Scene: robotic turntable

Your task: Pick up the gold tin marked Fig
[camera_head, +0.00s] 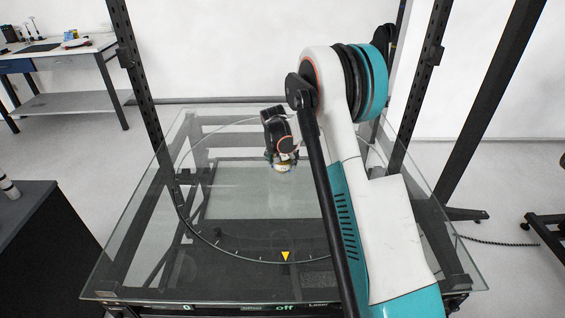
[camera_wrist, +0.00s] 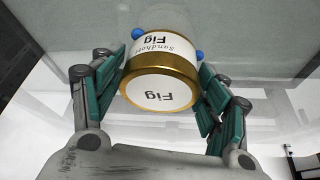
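The gold tin marked Fig (camera_wrist: 160,84) is in the middle of the wrist view, with a gold rim, a white lid face and a white side label reading "Fig". It sits between the two teal-padded fingers of my gripper (camera_wrist: 164,88). I cannot tell whether the tin touches the glass.
Two blue round bits (camera_wrist: 138,33) show beside the tin's far end. The glass top is otherwise clear. A yellow triangle marker (camera_head: 285,256) lies at the ring's front. Dark frame posts (camera_head: 145,75) stand around the glass. A white workbench (camera_head: 60,48) is at back left.

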